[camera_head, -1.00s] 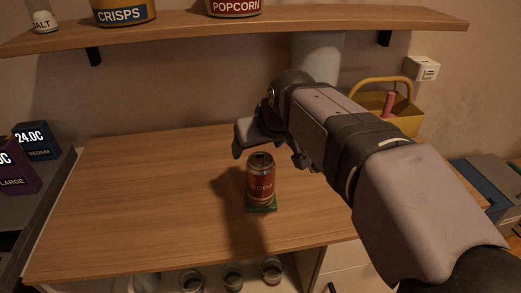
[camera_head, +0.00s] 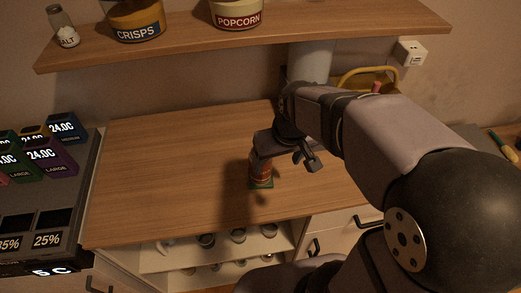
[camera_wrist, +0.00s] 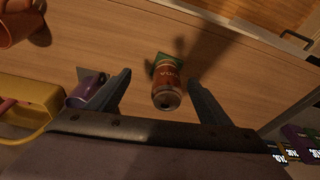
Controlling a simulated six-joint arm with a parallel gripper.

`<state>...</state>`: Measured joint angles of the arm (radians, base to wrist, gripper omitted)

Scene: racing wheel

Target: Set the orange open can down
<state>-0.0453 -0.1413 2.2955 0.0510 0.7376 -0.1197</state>
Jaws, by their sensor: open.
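The orange open can (camera_wrist: 168,84), labelled soda, stands upright on a small green coaster (camera_wrist: 170,58) on the wooden counter. In the head view the can (camera_head: 259,171) is partly hidden by my gripper (camera_head: 283,157), and a strip of the coaster (camera_head: 261,185) shows under it. In the wrist view my gripper (camera_wrist: 158,82) is open, with one finger on each side of the can and a visible gap to each. The dark opening in the can's top faces the wrist camera.
A yellow basket (camera_wrist: 28,105) and a purple cup (camera_wrist: 86,92) stand near my gripper; an orange cup (camera_wrist: 20,22) is farther off. A shelf (camera_head: 250,35) hangs above. The counter's left part (camera_head: 170,170) is clear.

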